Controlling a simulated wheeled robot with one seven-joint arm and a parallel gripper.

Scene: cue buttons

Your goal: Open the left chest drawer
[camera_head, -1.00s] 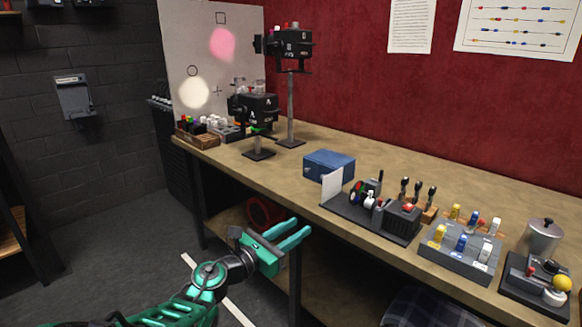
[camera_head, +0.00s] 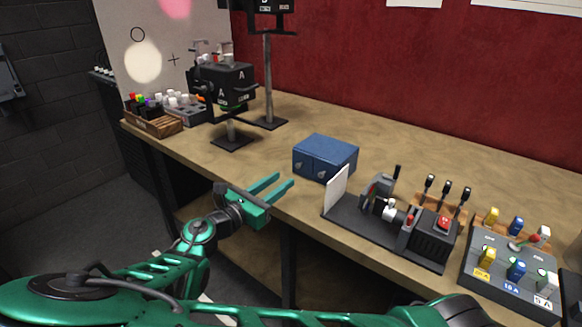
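A small blue chest (camera_head: 328,155) sits on the wooden workbench near its middle. Its front face has two drawers side by side, each with a small light knob. The left drawer (camera_head: 300,162) is closed, and the right drawer (camera_head: 320,171) looks closed too. My gripper (camera_head: 281,184) is to the lower left of the chest, near the bench's front edge. Its two green fingers are apart with nothing between them, and they point up and right toward the chest. It does not touch the chest.
A black device with a white card (camera_head: 337,192) stands right of the chest. Black lamps on stands (camera_head: 232,140) and a wooden tray (camera_head: 153,123) are to the left. The bench top between lamps and chest is clear.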

